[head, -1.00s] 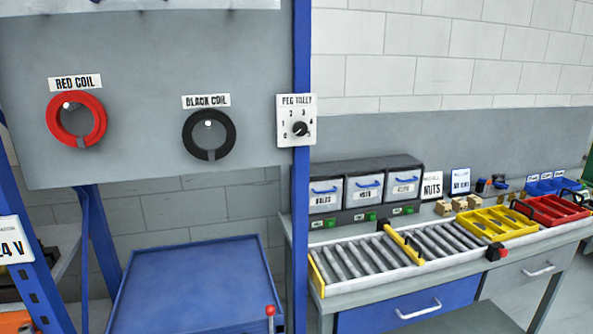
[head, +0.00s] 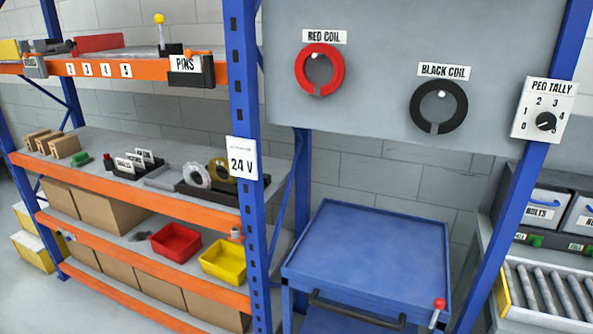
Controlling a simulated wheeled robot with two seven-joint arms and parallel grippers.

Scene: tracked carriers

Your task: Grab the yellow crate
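A yellow crate (head: 226,262), an open bin, sits on a lower shelf of the orange and blue rack, close to the rack's right upright. A red crate (head: 177,243) of similar shape stands to its left on the same shelf. Neither of my grippers shows in the head view.
The rack's blue upright (head: 244,120) stands just right of the yellow crate, and an orange beam (head: 150,265) runs along the shelf front. A blue cart (head: 365,255) with a black handle stands to the right. A roller conveyor (head: 550,295) is at the right edge.

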